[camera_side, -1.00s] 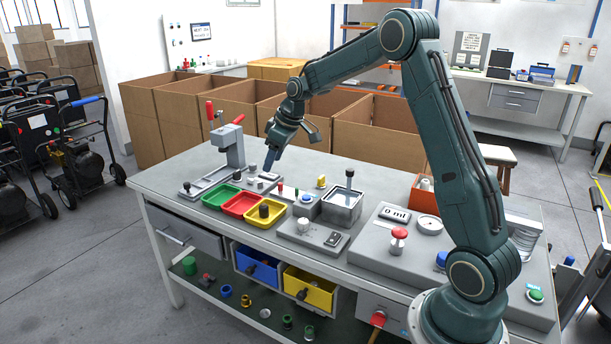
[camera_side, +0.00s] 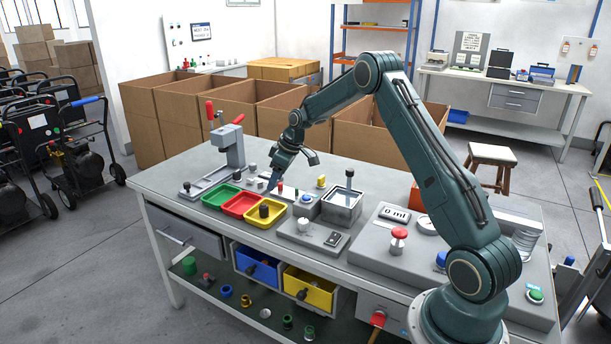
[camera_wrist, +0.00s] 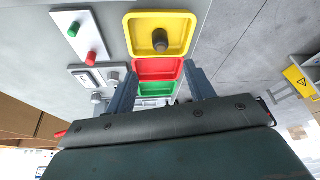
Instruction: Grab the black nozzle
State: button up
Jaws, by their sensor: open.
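The black nozzle (camera_side: 264,211) stands upright in the yellow tray (camera_side: 259,222) near the front of the bench. In the wrist view the nozzle (camera_wrist: 160,40) shows near the top centre, inside the yellow tray (camera_wrist: 184,20). My gripper (camera_side: 270,187) is above the bench, behind the tray and apart from the nozzle. In the wrist view my gripper (camera_wrist: 160,69) has its two fingers spread, with nothing held between them. The nozzle lies ahead of the fingertips there.
The red tray (camera_side: 240,206) and green tray (camera_side: 221,196) sit left of the yellow one. A press with red handles (camera_side: 229,145) stands at the back left. A small plate with red and green pegs (camera_wrist: 83,38) and a water bath (camera_side: 342,205) are close by.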

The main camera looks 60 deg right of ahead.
aim_at(265, 204)
jog(key=x, duration=0.6)
jog(key=shift+f, duration=0.25)
jog(key=shift+w+f, duration=0.1)
jog(key=shift+x, duration=2.45)
jog(key=shift+a, duration=0.1)
jog(key=c, duration=1.1)
